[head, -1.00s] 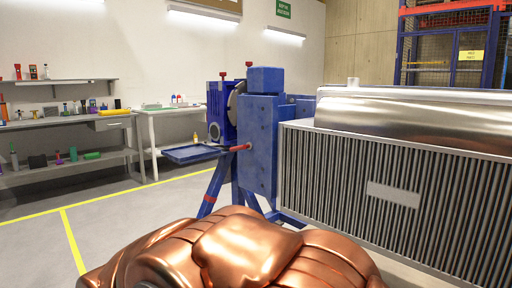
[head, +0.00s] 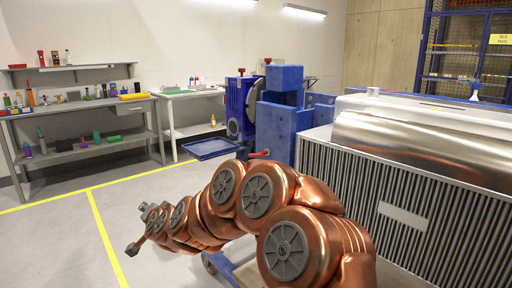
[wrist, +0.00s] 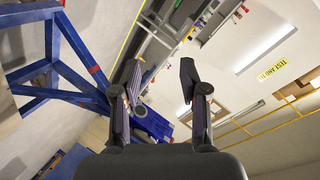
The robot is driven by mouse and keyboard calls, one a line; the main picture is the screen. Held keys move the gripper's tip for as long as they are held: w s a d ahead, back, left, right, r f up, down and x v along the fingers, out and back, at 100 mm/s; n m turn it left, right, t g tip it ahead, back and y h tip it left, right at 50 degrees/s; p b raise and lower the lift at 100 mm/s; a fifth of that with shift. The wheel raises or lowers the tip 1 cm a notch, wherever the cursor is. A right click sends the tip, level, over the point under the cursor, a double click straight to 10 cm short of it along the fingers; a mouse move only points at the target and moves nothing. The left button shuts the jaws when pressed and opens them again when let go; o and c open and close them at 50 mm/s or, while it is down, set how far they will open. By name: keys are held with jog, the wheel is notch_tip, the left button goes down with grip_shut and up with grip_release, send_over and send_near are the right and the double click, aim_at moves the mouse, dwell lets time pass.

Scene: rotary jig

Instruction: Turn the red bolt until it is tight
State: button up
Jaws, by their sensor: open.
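The blue rotary jig (head: 285,115) stands right of centre in the head view. A red rod-like part (head: 259,154) sticks out low on its left side, partly behind my arm. Red-topped knobs (head: 267,61) show above it. I cannot tell for sure which red part is the bolt. My gripper (wrist: 158,80) is open and empty in the wrist view, its two dark fingers apart. In the head view my gripper (head: 138,228) is at the left end of my copper arm, left of and in front of the jig, clear of the red parts.
A blue tray (head: 209,147) juts out left of the jig. A large ribbed metal unit (head: 400,215) fills the right side. Shelved workbenches (head: 85,105) with small items line the left wall. The floor (head: 60,240) at left, with yellow lines, is clear.

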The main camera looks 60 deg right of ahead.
jog(key=s+d+r+m+g+h+p, duration=0.1)
jog(key=s+d+r+m+h+p, duration=0.15)
jog(key=d, duration=0.55)
jog(key=s+d+r+m+g+h+p, duration=0.15)
jog(key=d+r+m+h, duration=0.25)
jog(key=d, duration=0.4)
jog(key=m+g+h+p, duration=0.1)
jog(key=m+g+h, duration=0.4)
jog(key=m+h, duration=0.15)
send_near(256, 155)
jog(key=x, duration=0.4)
jog(key=shift+y, duration=0.4)
jog(key=shift+f+x, duration=0.2)
jog(key=shift+x, duration=3.45)
jog(key=shift+w, duration=0.1)
jog(key=shift+c, duration=0.3)
grip_shut()
